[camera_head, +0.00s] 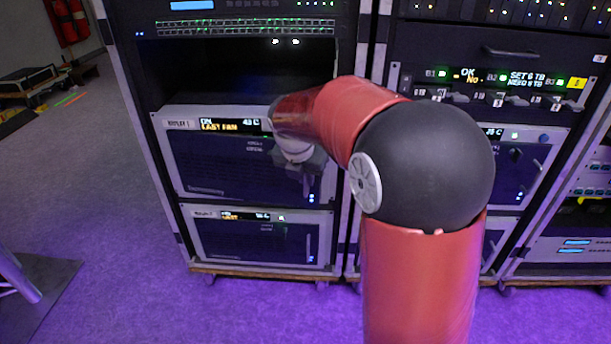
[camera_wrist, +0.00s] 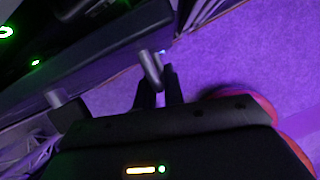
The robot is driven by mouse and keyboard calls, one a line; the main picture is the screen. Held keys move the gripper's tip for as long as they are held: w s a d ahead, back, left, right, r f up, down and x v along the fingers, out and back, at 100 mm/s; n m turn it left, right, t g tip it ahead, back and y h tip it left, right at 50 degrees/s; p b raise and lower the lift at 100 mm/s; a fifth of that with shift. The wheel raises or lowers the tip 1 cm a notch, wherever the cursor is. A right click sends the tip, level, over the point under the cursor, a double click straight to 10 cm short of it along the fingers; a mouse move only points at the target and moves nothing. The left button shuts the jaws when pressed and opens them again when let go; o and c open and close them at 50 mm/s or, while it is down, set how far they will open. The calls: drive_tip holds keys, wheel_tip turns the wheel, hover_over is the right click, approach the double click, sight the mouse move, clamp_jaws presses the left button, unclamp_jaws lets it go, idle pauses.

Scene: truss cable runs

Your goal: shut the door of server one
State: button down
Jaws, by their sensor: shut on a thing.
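Server one (camera_head: 180,155) is the upper of two grey-framed units low in the left rack, with a label ending in 1 and a lit display at its top. Its dark front door shows no clear gap in the head view, so I cannot tell how far it stands open. My gripper (camera_head: 307,176) is at the right side of this front, partly hidden by my arm. In the wrist view my gripper's dark fingers (camera_wrist: 159,85) are closed around a short grey metal bar (camera_wrist: 150,66), apparently the door's handle. The rest of the grip is dark.
A second similar unit (camera_head: 215,242) sits directly below. An empty dark bay (camera_head: 230,75) is above server one. Another rack (camera_head: 480,50) with switches stands close on the right. Purple floor (camera_head: 110,230) is free at the left, with a metal stand foot (camera_head: 45,285) at the near left.

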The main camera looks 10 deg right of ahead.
drive_tip(key=shift+n, duration=0.7)
drive_tip(key=w+p, duration=0.1)
drive_tip(key=w+d+p, duration=0.2)
drive_tip(key=w, duration=0.1)
drive_tip(key=shift+r+p, duration=0.1)
drive_tip(key=shift+p, duration=0.2)
drive_tip(key=c, duration=1.5)
unclamp_jaws()
drive_tip(key=shift+w, duration=0.1)
drive_tip(key=v, duration=0.7)
drive_tip(key=shift+s+d+r+p, duration=0.1)
drive_tip(key=shift+s+r+p, duration=0.2)
